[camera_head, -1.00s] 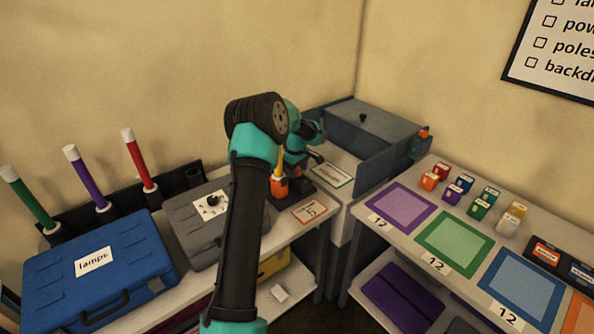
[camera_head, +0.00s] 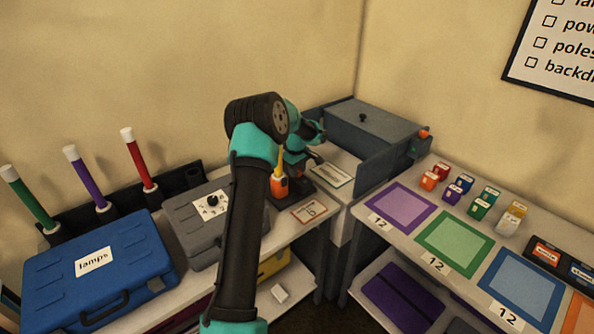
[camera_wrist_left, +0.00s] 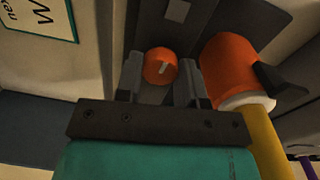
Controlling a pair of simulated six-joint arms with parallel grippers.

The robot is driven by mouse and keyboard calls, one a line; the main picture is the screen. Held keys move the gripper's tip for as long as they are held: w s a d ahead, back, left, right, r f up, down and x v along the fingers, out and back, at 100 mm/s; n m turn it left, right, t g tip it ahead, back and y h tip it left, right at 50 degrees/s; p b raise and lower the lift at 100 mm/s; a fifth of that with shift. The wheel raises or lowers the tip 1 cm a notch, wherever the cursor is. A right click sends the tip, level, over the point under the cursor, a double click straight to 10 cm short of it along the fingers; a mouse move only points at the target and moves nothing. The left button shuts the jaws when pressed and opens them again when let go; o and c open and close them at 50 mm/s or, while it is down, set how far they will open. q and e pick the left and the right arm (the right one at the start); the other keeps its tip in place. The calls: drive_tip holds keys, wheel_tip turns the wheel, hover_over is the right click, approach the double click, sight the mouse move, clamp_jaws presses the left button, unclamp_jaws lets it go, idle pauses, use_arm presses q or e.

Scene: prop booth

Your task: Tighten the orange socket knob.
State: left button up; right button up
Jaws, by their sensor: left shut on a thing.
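The small orange knob (camera_wrist_left: 160,66) with a pale index mark shows in the left wrist view, between the two fingers of my left gripper (camera_wrist_left: 161,82). The fingers are shut on it from both sides. Right beside it stands the larger orange socket (camera_wrist_left: 228,66) with a white rim, and a yellow pole (camera_wrist_left: 268,135) sits in it. In the head view the orange socket (camera_head: 279,188) and the yellow pole (camera_head: 279,160) show just right of my left arm. My arm and hand hide the knob there. My right gripper is not in view.
A grey case (camera_head: 190,232) and a blue case (camera_head: 70,285) stand on the left bench. Red, purple and green poles stand behind them. A grey box (camera_head: 385,125) stands at the back corner. Coloured mats and small blocks lie on the right table.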

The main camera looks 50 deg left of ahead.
use_arm(q)
drive_tip(key=m, duration=0.7)
drive_tip(key=shift+m, duration=0.4)
drive_tip(key=m, duration=0.3)
drive_tip(key=shift+w+m, duration=0.1)
drive_tip(key=shift+m, duration=0.2)
drive_tip(key=m, duration=0.4)
drive_tip(key=shift+m, duration=0.3)
drive_tip(key=o, duration=0.9)
drive_tip(key=shift+r, duration=0.1)
drive_tip(key=r, duration=1.2)
drive_tip(key=shift+a, duration=0.2)
